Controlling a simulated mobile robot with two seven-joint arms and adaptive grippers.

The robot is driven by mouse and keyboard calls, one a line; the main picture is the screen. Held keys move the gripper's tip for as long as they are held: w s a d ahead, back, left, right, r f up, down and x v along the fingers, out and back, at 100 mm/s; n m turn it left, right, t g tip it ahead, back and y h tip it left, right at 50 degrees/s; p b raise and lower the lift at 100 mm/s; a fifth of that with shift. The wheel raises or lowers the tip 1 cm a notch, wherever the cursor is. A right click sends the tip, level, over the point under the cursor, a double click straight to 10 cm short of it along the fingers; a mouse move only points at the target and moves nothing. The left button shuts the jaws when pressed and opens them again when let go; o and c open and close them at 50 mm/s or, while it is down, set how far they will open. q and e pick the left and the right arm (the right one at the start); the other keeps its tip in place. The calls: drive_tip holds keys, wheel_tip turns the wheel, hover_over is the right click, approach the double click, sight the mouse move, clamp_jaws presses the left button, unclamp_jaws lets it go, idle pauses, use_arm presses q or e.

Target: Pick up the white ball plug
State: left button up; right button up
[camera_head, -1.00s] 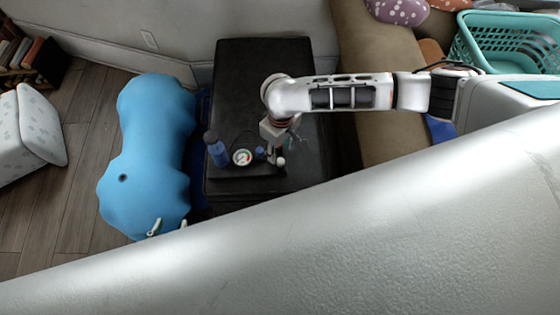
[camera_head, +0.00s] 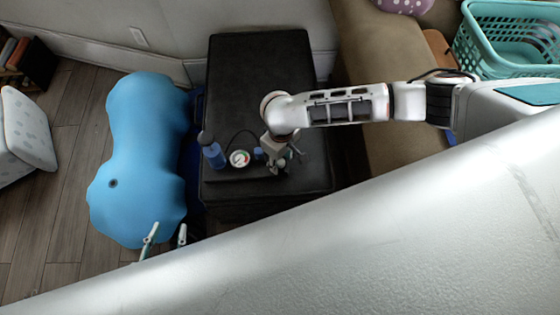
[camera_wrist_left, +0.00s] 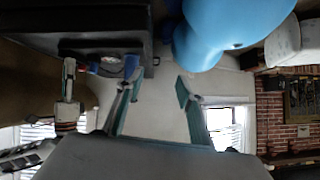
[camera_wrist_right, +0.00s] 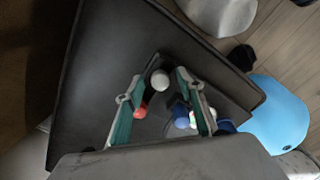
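The white ball plug (camera_wrist_right: 160,78) shows in the right wrist view on a dark tray (camera_wrist_right: 215,85), between the fingertips of my right gripper (camera_wrist_right: 160,82). The fingers are apart, and whether they are level with the ball is hard to tell. In the head view my right gripper (camera_head: 284,157) is over the front of the black ottoman, and I cannot clearly make out the ball there. My left gripper (camera_head: 166,234) is open and empty beside the blue shape's front end; its spread fingers also show in the left wrist view (camera_wrist_left: 158,87).
A blue bottle (camera_head: 214,157), a round gauge (camera_head: 240,158) and a small blue ball (camera_head: 258,154) stand left of my right gripper. A red ball (camera_wrist_right: 140,111) lies near one finger. The black ottoman's (camera_head: 260,75) back part is clear. A large blue inflatable (camera_head: 140,160) stands left.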

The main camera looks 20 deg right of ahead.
drive_tip(key=c, duration=1)
drive_tip(key=shift+o, duration=0.2)
drive_tip(key=shift+r, duration=0.1)
